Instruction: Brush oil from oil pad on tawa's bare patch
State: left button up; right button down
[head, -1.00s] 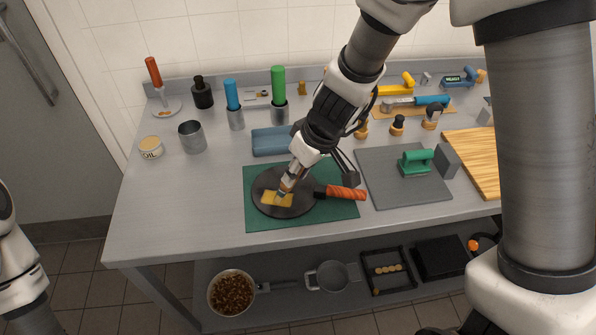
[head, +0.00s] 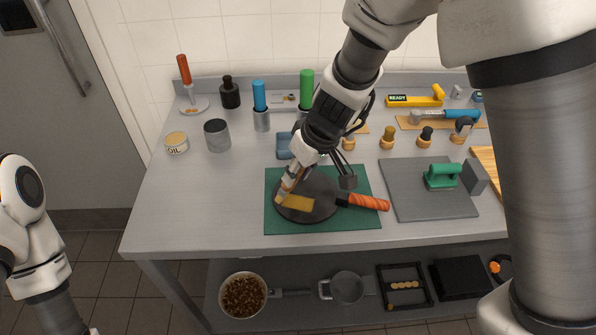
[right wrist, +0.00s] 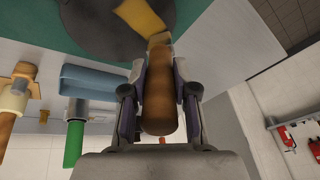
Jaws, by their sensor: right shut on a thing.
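The dark round tawa (head: 322,190) lies on a green mat (head: 362,222), its orange handle (head: 368,202) pointing right. A flat yellow patch (head: 299,203) shows on the tawa's near left part. My right gripper (head: 291,180) is shut on a brush with a wooden handle (right wrist: 158,95). The brush's pale tip (head: 280,199) points down at the tawa's left side, beside the patch's left end; whether it touches is unclear. The right wrist view also shows the patch (right wrist: 140,16). A round tin labelled OIL, with a tan top (head: 177,140), stands at the table's left. My left gripper is out of view.
A grey cup (head: 217,136) stands right of the tin. A grey board with a green-handled press (head: 442,177) is at right. The table's left front is clear.

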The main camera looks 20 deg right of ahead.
jog(key=s+d, duration=0.1)
jog(key=d, duration=0.1)
jog(key=s+d, duration=0.2)
jog(key=shift+r, duration=0.1)
dwell(0.4)
jog(key=shift+w+a+b, duration=0.55)
jog(key=shift+w+a, duration=0.25)
jog(key=shift+a, duration=0.25)
jog(key=shift+w+a+b, duration=0.5)
jog(key=shift+w+a, duration=0.25)
jog(key=shift+a, duration=0.25)
jog(key=shift+s+d, duration=0.1)
